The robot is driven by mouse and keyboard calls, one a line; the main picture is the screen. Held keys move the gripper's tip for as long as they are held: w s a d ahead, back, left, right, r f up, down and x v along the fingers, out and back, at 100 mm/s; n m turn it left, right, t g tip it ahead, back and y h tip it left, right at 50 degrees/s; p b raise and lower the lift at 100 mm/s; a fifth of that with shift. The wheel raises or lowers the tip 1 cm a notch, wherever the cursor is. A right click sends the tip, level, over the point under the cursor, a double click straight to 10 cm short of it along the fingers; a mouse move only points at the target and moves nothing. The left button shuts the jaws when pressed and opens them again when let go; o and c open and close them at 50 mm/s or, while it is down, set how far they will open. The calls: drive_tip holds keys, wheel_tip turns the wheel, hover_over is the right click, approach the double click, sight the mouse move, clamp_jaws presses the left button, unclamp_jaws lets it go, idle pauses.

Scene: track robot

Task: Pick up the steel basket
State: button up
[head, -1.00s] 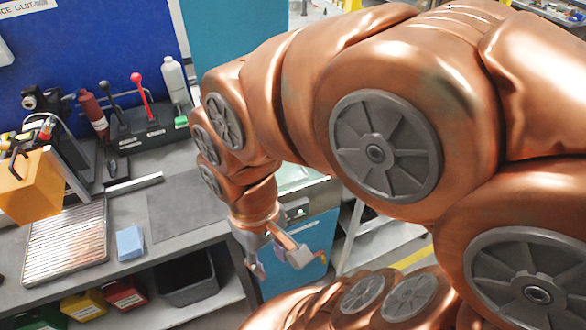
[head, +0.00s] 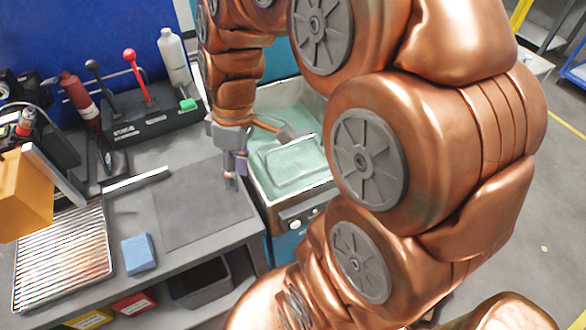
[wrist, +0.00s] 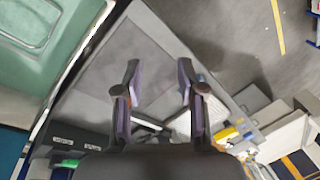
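The steel basket (head: 290,161) appears as a thin rectangular metal frame in the pale green bath of a tank (head: 262,208). Its lower part is hard to make out. In the wrist view, part of a rounded metal frame, seemingly the basket (wrist: 32,22), shows at the top left, cut by the picture edge. My gripper (head: 236,176) points down over the grey mat, just left of the tank and apart from the basket. In the wrist view my gripper (wrist: 158,76) is open, with nothing between its fingers.
A grey mat (head: 185,215) lies bare on the bench. A blue sponge (head: 139,254), a ribbed metal tray (head: 65,262) and an orange box (head: 25,195) are at the left. Open floor lies at right.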

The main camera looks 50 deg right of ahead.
drive_tip(key=w+d+f+n+t+y+b, duration=0.1)
drive_tip(key=w+d+f+n+b, duration=0.3)
drive_tip(key=w+d, duration=0.35)
drive_tip(key=n+t+b, duration=0.3)
drive_tip(key=n+b, duration=0.2)
drive_tip(key=b, duration=0.1)
approach(294, 143)
wheel_tip(294, 143, down, 3)
drive_tip(key=x, duration=0.2)
drive_tip(key=p+x, duration=0.1)
drive_tip(key=x, duration=0.1)
drive_tip(key=w+p+x, duration=0.1)
drive_tip(key=x, duration=0.1)
drive_tip(key=shift+a+r, duration=0.1)
drive_tip(key=shift+a, duration=0.2)
drive_tip(key=shift+w+a+f+p, duration=0.1)
drive_tip(key=shift+w+f+p, duration=0.15)
drive_tip(key=shift+f, duration=0.3)
drive_tip(key=shift+f+b, duration=0.25)
drive_tip(key=shift+b, duration=0.65)
drive_tip(key=shift+c, duration=0.3)
